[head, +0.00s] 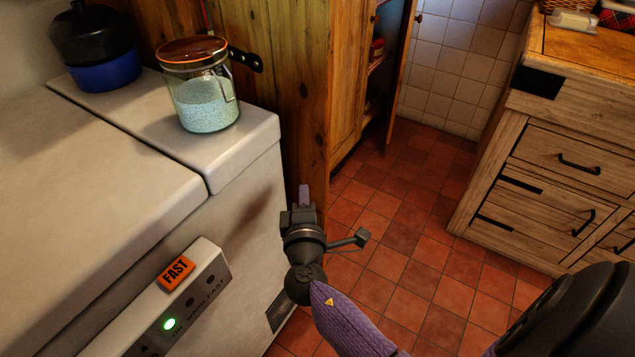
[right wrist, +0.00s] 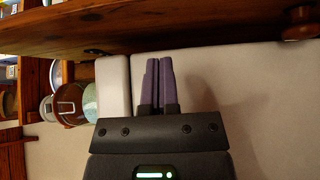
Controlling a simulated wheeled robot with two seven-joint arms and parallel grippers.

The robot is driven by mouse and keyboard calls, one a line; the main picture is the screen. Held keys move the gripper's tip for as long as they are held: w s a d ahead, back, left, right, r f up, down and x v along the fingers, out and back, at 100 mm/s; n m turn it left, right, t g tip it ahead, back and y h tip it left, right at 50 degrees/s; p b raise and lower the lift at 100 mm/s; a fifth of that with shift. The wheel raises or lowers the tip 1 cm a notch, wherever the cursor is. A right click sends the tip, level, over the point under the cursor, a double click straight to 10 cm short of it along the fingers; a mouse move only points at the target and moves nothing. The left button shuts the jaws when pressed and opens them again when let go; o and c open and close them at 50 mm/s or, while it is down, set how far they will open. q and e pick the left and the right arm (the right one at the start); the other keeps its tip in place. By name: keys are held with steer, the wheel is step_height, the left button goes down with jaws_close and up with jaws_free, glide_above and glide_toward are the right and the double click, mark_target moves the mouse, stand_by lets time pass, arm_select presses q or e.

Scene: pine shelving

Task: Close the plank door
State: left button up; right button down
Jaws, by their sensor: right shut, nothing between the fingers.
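The plank door (head: 404,62) stands open at the pine cabinet (head: 351,75) and shows nearly edge-on in the head view, with a small knob (head: 418,18) on it. Shelves with items show through the opening. My right gripper (head: 304,190) is shut and empty, in front of the cabinet's near side and beside the white appliance, apart from the door. In the right wrist view its purple fingers (right wrist: 158,82) lie together against the pale appliance behind. A wooden panel (right wrist: 190,30) with a round knob (right wrist: 302,24) crosses the top there; I cannot tell whether it is the door. My left gripper is not in view.
The white appliance (head: 110,190) fills the left, with a glass jar (head: 205,100) and a blue-black container (head: 97,55) on top. A wooden drawer unit (head: 560,150) stands at the right. Red tiled floor (head: 400,230) between them is clear.

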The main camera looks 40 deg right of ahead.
mark_target(318, 168)
steer(key=shift+w+d, duration=0.3)
steer(key=shift+d, duration=0.5)
steer(key=shift+w+d, duration=0.35)
steer(key=shift+d, duration=0.4)
steer(key=shift+w+d, duration=0.3)
steer(key=shift+d, duration=0.5)
